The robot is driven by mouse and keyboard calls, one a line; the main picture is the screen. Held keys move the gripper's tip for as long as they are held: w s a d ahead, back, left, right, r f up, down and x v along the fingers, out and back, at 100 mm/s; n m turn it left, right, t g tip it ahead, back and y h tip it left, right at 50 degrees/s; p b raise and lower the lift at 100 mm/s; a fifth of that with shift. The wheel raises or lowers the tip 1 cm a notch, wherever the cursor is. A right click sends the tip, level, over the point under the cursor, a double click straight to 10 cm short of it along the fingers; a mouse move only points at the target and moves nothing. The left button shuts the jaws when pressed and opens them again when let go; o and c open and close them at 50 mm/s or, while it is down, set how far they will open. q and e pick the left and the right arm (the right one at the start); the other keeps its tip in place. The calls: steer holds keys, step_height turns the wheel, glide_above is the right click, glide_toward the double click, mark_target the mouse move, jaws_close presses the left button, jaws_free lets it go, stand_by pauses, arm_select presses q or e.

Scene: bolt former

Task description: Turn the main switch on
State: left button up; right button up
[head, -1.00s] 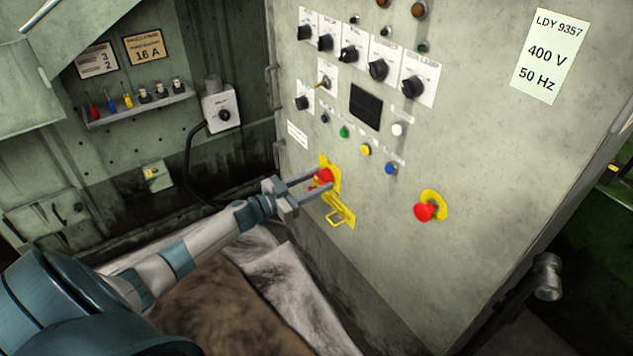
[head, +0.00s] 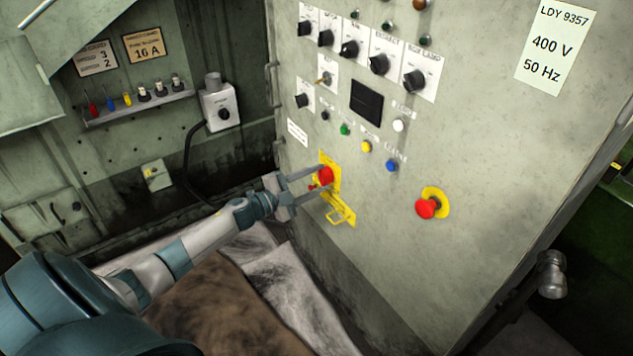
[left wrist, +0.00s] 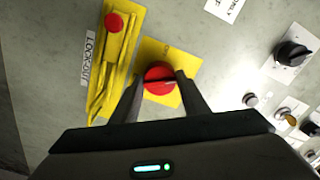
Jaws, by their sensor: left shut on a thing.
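The main switch is a red rotary knob (head: 325,175) on a yellow plate, low on the left part of the grey panel. In the left wrist view the red knob (left wrist: 159,79) sits between my two fingers. My left gripper (head: 322,180) is shut on this knob, with a finger on either side. A yellow lockout bracket (head: 340,211) hangs open just below the knob. In the left wrist view it stands to the left, with a red part on it and a "LOCK-OUT" label (left wrist: 89,61). My right gripper is not in view.
A red mushroom button (head: 426,208) on a yellow disc sits to the right. Above are black knobs (head: 349,48), a dark display (head: 366,102) and small coloured buttons (head: 367,146). A grey box (head: 221,107) with a black cable is on the left wall.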

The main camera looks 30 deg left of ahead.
arm_select(q)
steer(key=m+b, duration=0.1)
steer(key=m, duration=0.2)
steer(key=shift+f+m, duration=0.1)
steer(key=shift+m, duration=0.2)
steer(key=shift+m+b, duration=0.5)
steer(key=shift+m, duration=0.8)
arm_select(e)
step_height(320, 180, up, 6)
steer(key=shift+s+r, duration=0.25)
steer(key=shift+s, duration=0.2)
arm_select(q)
steer(key=o, duration=1.1)
steer(key=shift+c, duration=0.2)
steer(key=shift+s, duration=0.15)
steer(key=v, duration=1.7)
steer(key=shift+b, duration=0.35)
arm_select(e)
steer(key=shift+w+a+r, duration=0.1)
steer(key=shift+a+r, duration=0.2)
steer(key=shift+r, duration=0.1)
